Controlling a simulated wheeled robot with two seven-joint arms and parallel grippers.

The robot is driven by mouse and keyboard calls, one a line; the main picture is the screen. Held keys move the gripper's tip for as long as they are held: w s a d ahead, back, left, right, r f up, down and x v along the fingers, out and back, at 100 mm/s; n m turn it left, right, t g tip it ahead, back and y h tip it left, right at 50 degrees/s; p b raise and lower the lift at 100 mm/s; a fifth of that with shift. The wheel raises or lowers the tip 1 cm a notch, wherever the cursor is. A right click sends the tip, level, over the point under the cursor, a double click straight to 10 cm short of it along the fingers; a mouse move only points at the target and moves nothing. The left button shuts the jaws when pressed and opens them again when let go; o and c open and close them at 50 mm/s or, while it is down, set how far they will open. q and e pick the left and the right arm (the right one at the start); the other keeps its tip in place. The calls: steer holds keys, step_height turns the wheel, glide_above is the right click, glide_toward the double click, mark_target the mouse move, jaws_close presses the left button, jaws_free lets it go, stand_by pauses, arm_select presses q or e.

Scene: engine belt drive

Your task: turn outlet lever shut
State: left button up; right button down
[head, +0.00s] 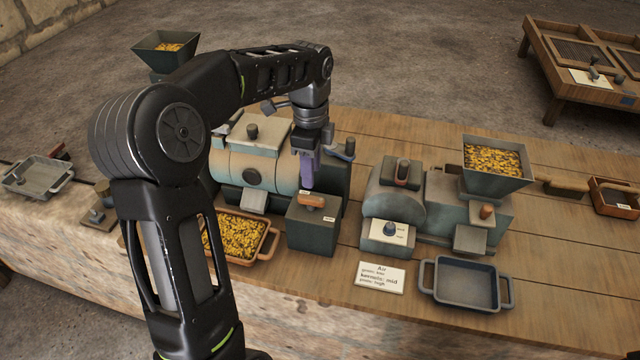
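My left gripper (309,185) points down over a dark green box (312,232) beside the drum machine. Its purple fingers end at or just above an orange-brown lever handle (318,201) on the box top. I cannot tell whether they touch it or how far apart they are. The drum machine (262,165) has a front spout (254,201) above an orange tray of yellow kernels (243,236). A dark blue-grey lever (345,150) stands behind the box. Which lever is the outlet lever is not marked legibly. My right gripper is out of view.
A second machine (395,210) stands to the right, with a kernel-filled hopper (496,165). An empty grey tray (467,284) and a printed card (380,276) lie in front. Another grey tray (38,177) is far left. My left arm hides part of the bench.

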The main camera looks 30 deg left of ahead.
mark_target(311, 198)
arm_select(q)
steer(key=shift+s+r, duration=0.15)
steer(key=shift+s, duration=0.15)
steer(key=shift+w+f, duration=0.15)
steer(key=shift+f, duration=0.45)
step_height(311, 198, down, 7)
steer(key=shift+r+p, duration=0.1)
steer(key=shift+p, duration=0.4)
steer(key=shift+c, duration=0.2)
jaws_close()
